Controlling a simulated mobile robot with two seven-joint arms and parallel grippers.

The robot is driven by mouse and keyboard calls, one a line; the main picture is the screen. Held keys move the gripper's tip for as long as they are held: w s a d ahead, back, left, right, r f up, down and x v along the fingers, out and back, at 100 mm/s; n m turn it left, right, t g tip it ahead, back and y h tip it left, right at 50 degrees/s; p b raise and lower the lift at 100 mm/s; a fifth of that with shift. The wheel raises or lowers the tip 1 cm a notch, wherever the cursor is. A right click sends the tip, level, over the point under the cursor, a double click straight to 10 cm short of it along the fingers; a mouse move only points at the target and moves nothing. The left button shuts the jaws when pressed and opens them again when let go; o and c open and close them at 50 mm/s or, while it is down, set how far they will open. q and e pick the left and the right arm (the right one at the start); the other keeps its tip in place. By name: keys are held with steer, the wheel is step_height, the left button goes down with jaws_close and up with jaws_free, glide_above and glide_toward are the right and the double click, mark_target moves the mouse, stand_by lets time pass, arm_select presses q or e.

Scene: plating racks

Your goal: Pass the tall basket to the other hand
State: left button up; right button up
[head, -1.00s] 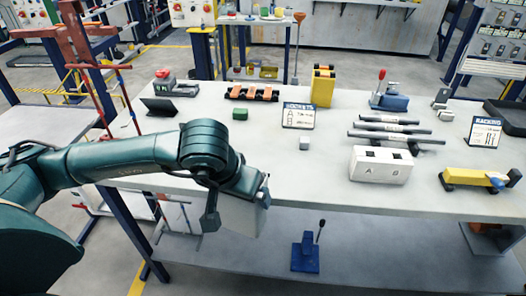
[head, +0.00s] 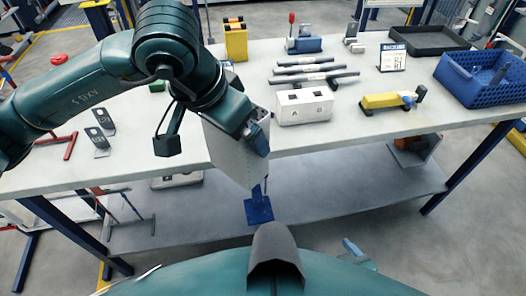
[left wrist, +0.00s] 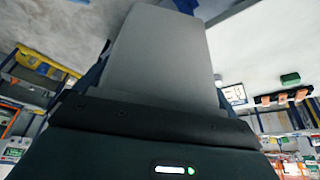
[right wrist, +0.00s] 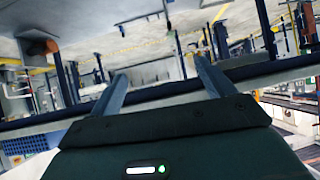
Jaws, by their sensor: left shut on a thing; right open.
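The tall basket (head: 228,152) is a light grey, straight-sided box with a finely speckled wall. It hangs in front of the table's front edge, a little tilted, in the head view. My left gripper (head: 254,136) is shut on it near its upper right side. In the left wrist view the basket (left wrist: 162,50) fills the space between the fingers; its inside is hidden. My right gripper (right wrist: 158,72) is open and empty, its two fingers wide apart in the right wrist view. The basket is not between them.
The table (head: 350,112) holds a white A/B block (head: 304,107), a yellow tool (head: 392,101), a blue crate (head: 488,80) and a black tray (head: 430,40). Floor in front is free.

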arm_select(q)
steer(key=shift+r, duration=0.15)
arm_select(e)
steer(key=w+a+r+n+t+y, duration=0.1)
steer(key=w+a+r+n+y, duration=0.15)
steer(key=r, duration=0.45)
steer(key=w+a+r+n+t+y, duration=0.1)
steer(key=w+a+r+y, duration=0.15)
steer(key=r, duration=0.45)
steer(key=n+g+y, duration=0.2)
steer(key=n+y, duration=0.2)
steer(key=y, duration=0.2)
glide_toward(242, 144)
steer(key=w+d+f, duration=0.1)
steer(key=w+f, duration=0.2)
steer(key=f, duration=0.2)
steer(key=x, duration=1.1)
steer(key=shift+w+a+r, duration=0.15)
steer(key=shift+a+r, duration=0.15)
steer(key=shift+a, duration=0.1)
steer(key=shift+c, duration=0.2)
